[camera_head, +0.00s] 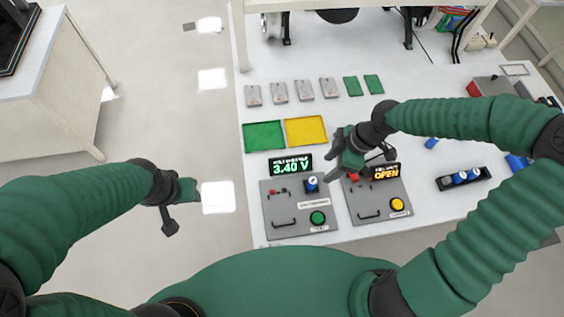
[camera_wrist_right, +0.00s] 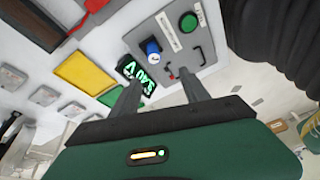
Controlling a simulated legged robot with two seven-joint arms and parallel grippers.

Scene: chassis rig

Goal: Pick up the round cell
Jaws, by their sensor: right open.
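A blue round cell (camera_head: 312,184) stands upright in the left grey tester (camera_head: 290,222), whose display reads 3.40 V. In the right wrist view the cell (camera_wrist_right: 152,48) shows beyond the fingertips, with a pale top. My right gripper (camera_head: 340,172) is open and empty above the testers, up and right of that cell in the head view. In the wrist view its two fingers (camera_wrist_right: 157,90) are spread, apart from the cell.
A second tester (camera_head: 380,208) reads OPEN. A green tray (camera_head: 263,137) and a yellow tray (camera_head: 306,131) lie behind the testers, with several grey and green flat pieces farther back. Another blue object (camera_head: 431,143) lies beneath my right arm. Bare tabletop surrounds the holder.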

